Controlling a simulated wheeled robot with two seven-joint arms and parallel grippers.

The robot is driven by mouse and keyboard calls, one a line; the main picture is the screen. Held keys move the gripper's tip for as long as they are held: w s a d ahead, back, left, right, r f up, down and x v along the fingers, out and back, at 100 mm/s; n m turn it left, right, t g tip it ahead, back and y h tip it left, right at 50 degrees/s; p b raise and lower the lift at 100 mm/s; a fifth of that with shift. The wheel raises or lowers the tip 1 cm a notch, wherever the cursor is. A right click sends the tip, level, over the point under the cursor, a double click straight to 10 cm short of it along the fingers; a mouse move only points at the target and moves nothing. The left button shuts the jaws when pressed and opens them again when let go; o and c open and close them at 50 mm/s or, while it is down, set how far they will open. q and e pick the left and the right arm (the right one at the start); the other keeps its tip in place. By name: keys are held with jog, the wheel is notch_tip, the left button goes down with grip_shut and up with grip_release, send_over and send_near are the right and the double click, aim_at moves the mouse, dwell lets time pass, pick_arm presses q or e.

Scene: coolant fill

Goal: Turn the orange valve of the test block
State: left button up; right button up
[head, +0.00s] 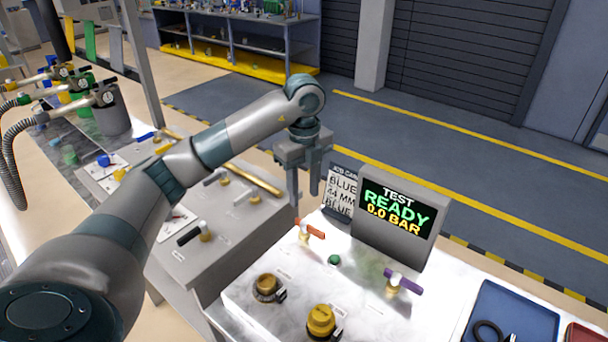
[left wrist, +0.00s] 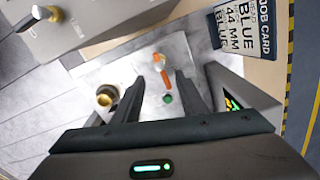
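The orange valve (head: 309,229) is a small lever handle on a pale stem, on the light top of the test block (head: 250,300). In the left wrist view the orange valve (left wrist: 162,70) lies beyond my fingertips, roughly between them. My left gripper (head: 306,195) points down above and just behind the valve, apart from it. Its two fingers are spread with nothing between them, as the left wrist view (left wrist: 165,85) also shows. My right gripper is in neither view.
A display (head: 397,212) reading "TEST READY 0.0 BAR" and a job card (head: 340,190) stand close beside the gripper. A green button (head: 334,259), a purple-handled valve (head: 403,281) and yellow knobs (head: 321,320) share the block. A blue tray (head: 512,312) lies right.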

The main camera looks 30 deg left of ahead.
pick_arm(q)
jog(key=shift+r, duration=2.75)
jog(key=shift+r, duration=0.15)
